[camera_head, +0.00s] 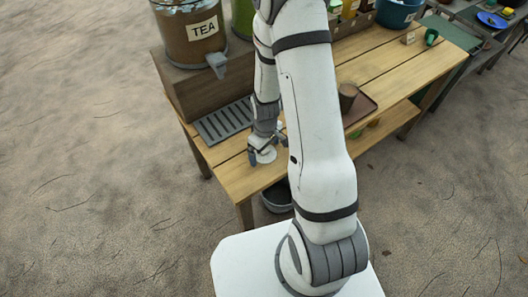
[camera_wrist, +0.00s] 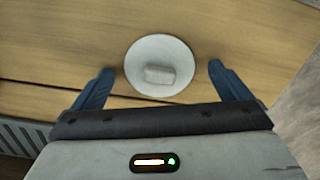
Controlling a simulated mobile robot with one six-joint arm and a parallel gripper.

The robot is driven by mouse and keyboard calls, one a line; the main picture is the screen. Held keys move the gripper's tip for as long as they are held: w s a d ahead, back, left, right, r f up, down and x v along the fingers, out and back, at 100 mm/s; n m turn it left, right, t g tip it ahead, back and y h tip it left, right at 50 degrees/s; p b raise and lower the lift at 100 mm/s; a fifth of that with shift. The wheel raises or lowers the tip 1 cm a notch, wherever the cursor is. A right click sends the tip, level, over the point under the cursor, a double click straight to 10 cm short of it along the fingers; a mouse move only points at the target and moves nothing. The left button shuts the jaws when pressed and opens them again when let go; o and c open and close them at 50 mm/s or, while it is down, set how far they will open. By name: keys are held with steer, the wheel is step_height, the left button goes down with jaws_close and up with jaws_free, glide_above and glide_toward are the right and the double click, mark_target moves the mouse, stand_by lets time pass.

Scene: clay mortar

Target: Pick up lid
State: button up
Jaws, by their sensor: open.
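The lid (camera_wrist: 159,53) is a round, pale disc with a small raised block handle at its middle. It lies on the wooden table (camera_wrist: 50,45), ahead of my gripper and between the lines of its fingers. My gripper (camera_wrist: 163,77) is open, with one blue finger to each side of the lid and nothing held between them. In the head view the lid (camera_head: 265,156) shows as a small pale shape under my gripper (camera_head: 262,150), partly hidden by it. The gap between the fingertips and the table is hard to judge.
A dispenser labelled TEA (camera_head: 190,35) stands on a wooden block at the back left. A grey slatted drip tray (camera_head: 224,122) lies left of my gripper. A dark bin (camera_head: 277,196) is below the table edge.

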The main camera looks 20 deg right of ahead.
steer(key=c, duration=1.1)
steer(key=shift+o, duration=0.2)
steer(key=shift+r, duration=0.1)
